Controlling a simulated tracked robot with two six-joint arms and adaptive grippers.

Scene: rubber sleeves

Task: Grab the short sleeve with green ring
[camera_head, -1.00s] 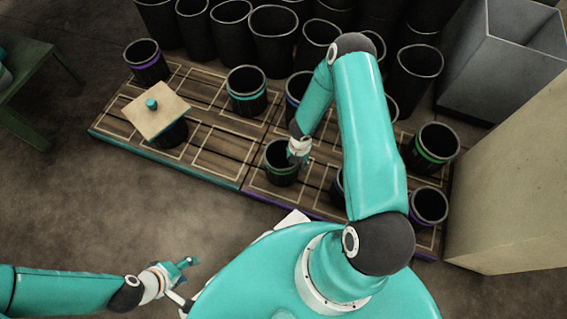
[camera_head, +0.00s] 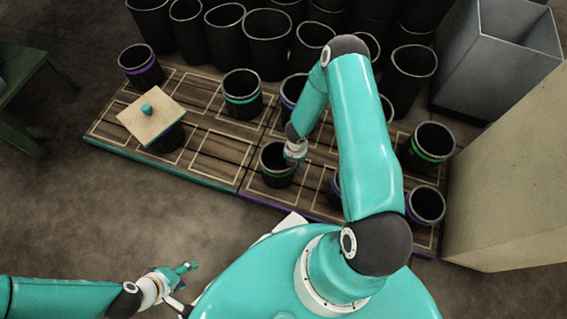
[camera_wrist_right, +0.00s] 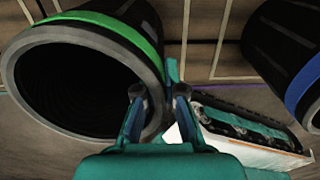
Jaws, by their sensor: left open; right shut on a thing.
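A short black sleeve with a green ring (camera_wrist_right: 137,30) fills the left of the right wrist view, its grey-rimmed mouth towards the camera. In the head view this sleeve (camera_head: 275,179) stands at the front left of the right-hand pallet, its ring barely visible. My right gripper (camera_wrist_right: 155,88) is shut on the sleeve's wall at the rim; it also shows at the sleeve's right side in the head view (camera_head: 294,156). Another sleeve with a green ring (camera_head: 429,148) stands at the pallet's right side. My left gripper (camera_head: 187,269) is open and empty over the floor at lower left.
A sleeve with a blue ring (camera_wrist_right: 285,55) stands close beside the held one. Purple-ringed and teal-ringed sleeves share the wooden pallets (camera_head: 215,152). A square board with a knob (camera_head: 151,115) covers one sleeve. Tall black sleeves crowd the back; a grey bin (camera_head: 495,65) stands at right.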

